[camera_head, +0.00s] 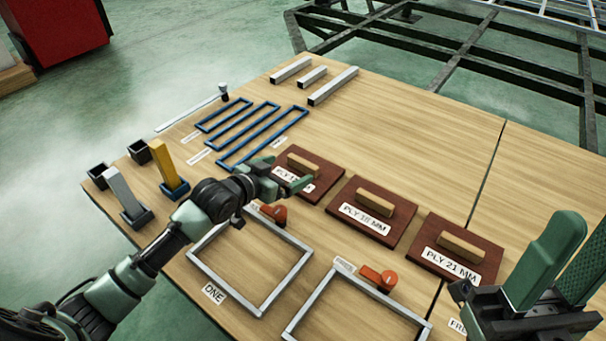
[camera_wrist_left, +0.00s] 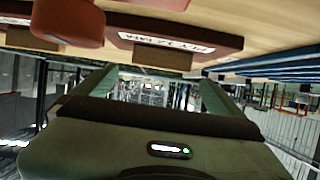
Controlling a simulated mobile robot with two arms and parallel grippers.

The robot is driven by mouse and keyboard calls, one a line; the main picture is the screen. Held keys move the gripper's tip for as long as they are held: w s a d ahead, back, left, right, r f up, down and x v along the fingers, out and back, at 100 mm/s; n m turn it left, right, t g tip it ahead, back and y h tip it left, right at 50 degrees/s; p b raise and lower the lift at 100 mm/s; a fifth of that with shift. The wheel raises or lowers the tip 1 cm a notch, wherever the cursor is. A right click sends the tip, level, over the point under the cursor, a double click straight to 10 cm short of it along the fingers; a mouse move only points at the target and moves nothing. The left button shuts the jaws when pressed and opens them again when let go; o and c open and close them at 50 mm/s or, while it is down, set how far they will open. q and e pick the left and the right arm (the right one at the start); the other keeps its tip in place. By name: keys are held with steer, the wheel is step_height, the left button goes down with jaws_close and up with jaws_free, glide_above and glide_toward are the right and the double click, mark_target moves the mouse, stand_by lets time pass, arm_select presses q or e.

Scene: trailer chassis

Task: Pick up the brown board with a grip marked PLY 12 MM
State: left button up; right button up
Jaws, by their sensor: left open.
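The brown board marked PLY 12 MM (camera_head: 325,170) lies flat on the wooden table with a light wooden grip (camera_head: 303,165) on top. Its label is partly hidden by my left gripper (camera_head: 286,178). My left gripper is open and empty, low at the near left side of this board, with its fingers short of the grip. In the left wrist view, the picture is upside down; the board (camera_wrist_left: 125,38) and its label show beyond the spread fingers. My right gripper (camera_head: 572,250) stands at the right edge, its fingers apart and nothing seen between them.
Similar boards marked PLY 18 MM (camera_head: 340,226) and PLY 21 MM (camera_head: 425,262) lie to the right. Grey frames (camera_head: 215,282) with orange-red pieces (camera_head: 378,280) lie nearer. Blue frames (camera_head: 238,135) and upright bars (camera_head: 165,163) are left. The table's far right is clear.

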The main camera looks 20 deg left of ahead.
mark_target(304, 160)
arm_select(q)
steer(key=b+x, duration=0.3)
steer(key=x, duration=0.3)
steer(key=shift+a, duration=0.1)
steer(key=shift+r, duration=0.1)
steer(key=c, duration=1.3)
steer(key=shift+c, duration=1.2)
steer(key=shift+w+r, duration=0.1)
steer(key=shift+r, duration=0.1)
